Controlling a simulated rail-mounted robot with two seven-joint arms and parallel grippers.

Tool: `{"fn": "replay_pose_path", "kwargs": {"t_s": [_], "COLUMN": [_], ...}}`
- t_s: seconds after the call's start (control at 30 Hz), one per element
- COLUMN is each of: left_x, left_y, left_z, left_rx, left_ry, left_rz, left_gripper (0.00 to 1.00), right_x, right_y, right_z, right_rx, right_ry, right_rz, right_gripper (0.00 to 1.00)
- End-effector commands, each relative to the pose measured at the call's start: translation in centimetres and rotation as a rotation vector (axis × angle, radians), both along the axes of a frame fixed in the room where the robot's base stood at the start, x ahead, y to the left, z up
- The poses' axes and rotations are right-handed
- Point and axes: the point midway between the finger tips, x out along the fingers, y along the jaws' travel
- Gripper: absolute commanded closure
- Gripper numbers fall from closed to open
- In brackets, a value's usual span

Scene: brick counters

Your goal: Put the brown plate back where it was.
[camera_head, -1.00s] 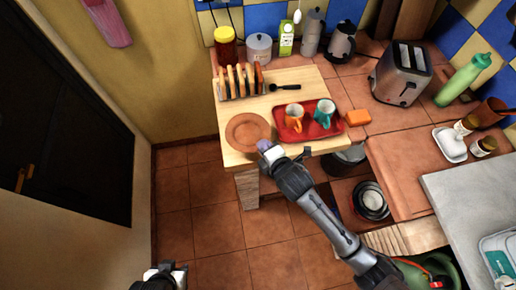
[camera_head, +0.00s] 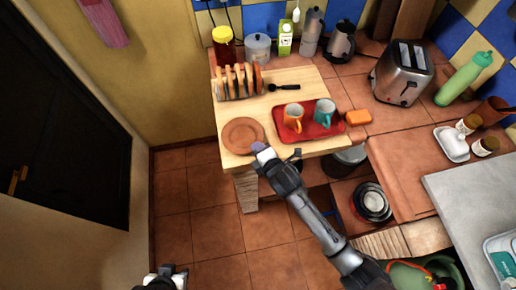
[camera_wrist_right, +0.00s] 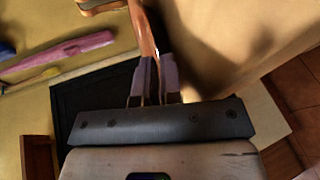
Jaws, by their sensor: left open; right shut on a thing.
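The brown plate (camera_head: 243,134) is at the front left corner of the light wooden table top (camera_head: 233,108), left of the red tray. My right gripper (camera_head: 262,150) is shut on the plate's near right rim. The right wrist view shows the fingers (camera_wrist_right: 154,78) closed on the plate (camera_wrist_right: 147,32), seen nearly edge-on. I cannot tell whether the plate touches the wood or is just above it. My left gripper (camera_head: 168,276) is open and empty, low at the bottom edge of the head view, far from the plate.
The red tray (camera_head: 310,137) holds an orange mug (camera_head: 293,117) and a teal mug (camera_head: 324,112). A toast rack (camera_head: 238,82) stands behind the plate, with a dark spoon (camera_head: 285,87) beside it. An orange block (camera_head: 357,117) lies right of the tray.

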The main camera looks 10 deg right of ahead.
Motion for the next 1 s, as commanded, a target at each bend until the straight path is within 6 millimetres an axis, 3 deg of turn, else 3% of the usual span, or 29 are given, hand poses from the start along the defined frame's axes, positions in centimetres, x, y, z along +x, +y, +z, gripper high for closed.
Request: {"fn": "replay_pose_path", "kwargs": {"t_s": [0.17, 0.2, 0.3, 0.6, 0.77, 1.0], "left_x": [0.0, 0.0, 0.0, 0.0, 0.0, 0.0], "left_y": [0.0, 0.0, 0.1, 0.4, 0.4, 0.3], "left_z": [0.0, 0.0, 0.0, 0.1, 0.6, 1.5], "left_rx": [0.0, 0.001, 0.003, 0.013, 0.014, 0.012], "left_ry": [-0.001, -0.001, 0.0, -0.001, -0.001, -0.001], "left_rz": [0.0, -0.001, -0.002, -0.008, -0.009, -0.008], "left_gripper": [0.57, 0.57, 0.57, 0.57, 0.57, 0.57], "right_x": [0.0, 0.0, 0.0, -0.1, -1.9, -5.9], "right_y": [0.0, 0.0, 0.0, 0.0, -0.8, -2.3], "right_z": [-0.2, -0.2, -0.2, 0.1, 0.8, 2.5], "right_rx": [0.001, 0.001, 0.001, 0.0, -0.001, -0.001], "right_ry": [-0.002, 0.0, 0.0, 0.001, 0.001, 0.001], "right_rz": [0.0, 0.0, 0.0, 0.0, 0.0, 0.0], "right_gripper": [1.0, 0.91, 0.83, 0.83, 0.83, 0.83]}}
